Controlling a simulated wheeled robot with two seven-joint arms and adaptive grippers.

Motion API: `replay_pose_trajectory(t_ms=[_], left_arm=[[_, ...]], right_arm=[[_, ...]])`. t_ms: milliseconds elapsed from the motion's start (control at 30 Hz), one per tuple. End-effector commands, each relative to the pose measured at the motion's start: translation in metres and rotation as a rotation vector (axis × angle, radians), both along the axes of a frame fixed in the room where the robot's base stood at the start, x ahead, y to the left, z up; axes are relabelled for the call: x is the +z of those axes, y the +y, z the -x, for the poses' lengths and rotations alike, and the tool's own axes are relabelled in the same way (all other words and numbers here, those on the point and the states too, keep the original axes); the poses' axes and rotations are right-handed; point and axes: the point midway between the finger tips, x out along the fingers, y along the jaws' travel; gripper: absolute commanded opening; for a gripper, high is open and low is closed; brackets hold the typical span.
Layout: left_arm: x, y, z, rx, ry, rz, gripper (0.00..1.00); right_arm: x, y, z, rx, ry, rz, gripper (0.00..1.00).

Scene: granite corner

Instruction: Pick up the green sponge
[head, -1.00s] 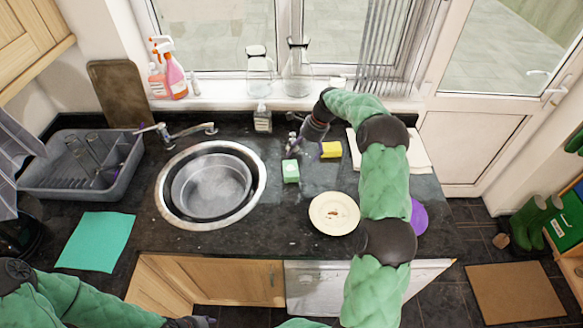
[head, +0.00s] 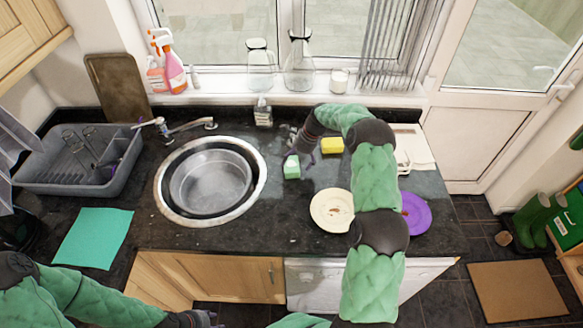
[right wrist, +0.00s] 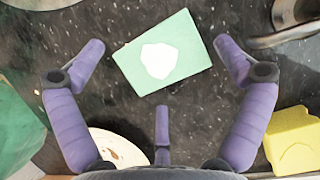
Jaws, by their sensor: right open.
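The green sponge (head: 292,170), a small block with a pale patch on top, lies on the dark counter right of the sink. It also shows in the right wrist view (right wrist: 188,55), where it lies tilted between my right fingertips. My right gripper (head: 303,149) is open and empty, with its fingers close over the sponge; I cannot tell whether any finger touches it. In the right wrist view, the right gripper's fingers (right wrist: 160,47) are spread wide on both sides of the sponge. My left gripper (head: 198,319) is only partly in view at the bottom edge, and its jaws cannot be made out.
A yellow sponge (head: 332,146) lies just right of the green one. A cream plate (head: 322,219) and a purple plate (head: 418,213) lie nearer the front edge. The sink (head: 171,207) is to the left, with a soap bottle (head: 263,115) behind. Counter left of the cream plate is clear.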

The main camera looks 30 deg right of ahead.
Motion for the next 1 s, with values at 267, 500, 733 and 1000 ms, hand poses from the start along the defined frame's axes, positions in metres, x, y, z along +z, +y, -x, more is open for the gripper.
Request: replay_pose_trajectory(t_ms=[267, 500, 733, 1000], left_arm=[[-0.001, 0.000, 0.000, 0.000, 0.000, 0.000, 0.40], [-0.001, 0.000, 0.000, 0.000, 0.000, 0.000, 0.40], [-0.001, 0.000, 0.000, 0.000, 0.000, 0.000, 0.40], [-0.001, 0.000, 0.000, 0.000, 0.000, 0.000, 0.40]], right_arm=[[-0.022, 0.008, -0.004, -0.001, -0.002, 0.001, 1.00], [-0.021, 0.008, -0.004, 0.000, -0.001, 0.000, 0.69], [-0.022, 0.008, -0.004, 0.000, 0.000, 0.000, 0.52], [-0.021, 0.008, -0.003, 0.000, 0.001, 0.000, 0.48]])
